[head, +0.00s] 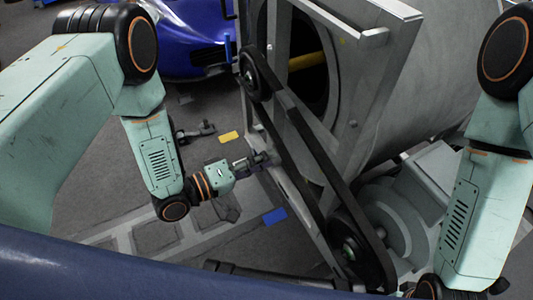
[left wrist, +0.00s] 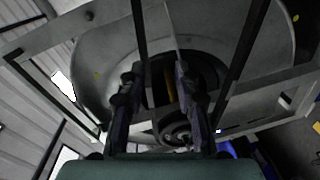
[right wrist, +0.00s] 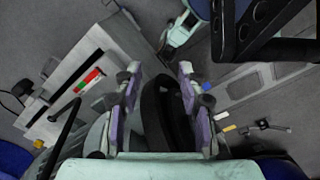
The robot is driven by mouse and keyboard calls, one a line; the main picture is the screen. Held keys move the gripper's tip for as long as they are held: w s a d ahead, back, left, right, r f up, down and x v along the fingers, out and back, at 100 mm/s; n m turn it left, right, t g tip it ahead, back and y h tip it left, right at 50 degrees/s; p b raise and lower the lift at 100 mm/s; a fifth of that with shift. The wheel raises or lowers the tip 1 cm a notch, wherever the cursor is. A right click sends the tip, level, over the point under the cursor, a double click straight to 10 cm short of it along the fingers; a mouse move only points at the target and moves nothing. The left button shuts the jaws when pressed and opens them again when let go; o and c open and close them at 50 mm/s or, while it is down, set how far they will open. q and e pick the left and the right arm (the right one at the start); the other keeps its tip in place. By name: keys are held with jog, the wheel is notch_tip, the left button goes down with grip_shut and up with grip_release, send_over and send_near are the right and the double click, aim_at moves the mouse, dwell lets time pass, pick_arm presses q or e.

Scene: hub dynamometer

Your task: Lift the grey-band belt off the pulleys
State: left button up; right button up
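The black belt (head: 312,150) runs around a small upper pulley (head: 258,76) and a larger lower pulley (head: 347,246) on the frame's near side. A small pale mark shows on it near the lower pulley. My left gripper (head: 264,160) is beside the belt's left run; touching or not is unclear. In the left wrist view its fingers (left wrist: 155,72) stand apart, with a pulley (left wrist: 175,129) between and beyond them. My right gripper's fingers (right wrist: 160,70) are apart in the right wrist view, with the belt's looped end (right wrist: 160,108) between them; in the head view they are hidden.
A grey metal frame (head: 375,37) and large drum (head: 445,60) stand behind the belt. A grey motor (head: 395,215) sits beside the lower pulley. A yellow block (head: 229,136) and a blue block (head: 275,216) lie left of the belt. A blue car (head: 190,35) is behind.

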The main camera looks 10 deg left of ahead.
aim_at(304, 137)
pick_arm(q)
jog(key=shift+h, duration=0.7)
jog(key=x, duration=0.3)
jog(key=r+b+x, duration=0.1)
jog(key=x, duration=0.2)
jog(key=b+x, duration=0.1)
jog(key=x, duration=0.2)
jog(key=shift+s+d+r, duration=0.25)
jog(key=shift+s+r, duration=0.05)
jog(key=shift+r, duration=0.1)
jog(key=shift+x, duration=1.7)
jog(key=shift+c, duration=0.3)
grip_shut()
jog(key=shift+w+a+r, duration=0.15)
jog(key=shift+w+r, duration=0.05)
jog(key=shift+w, duration=0.05)
jog(key=shift+w+a+r, duration=0.15)
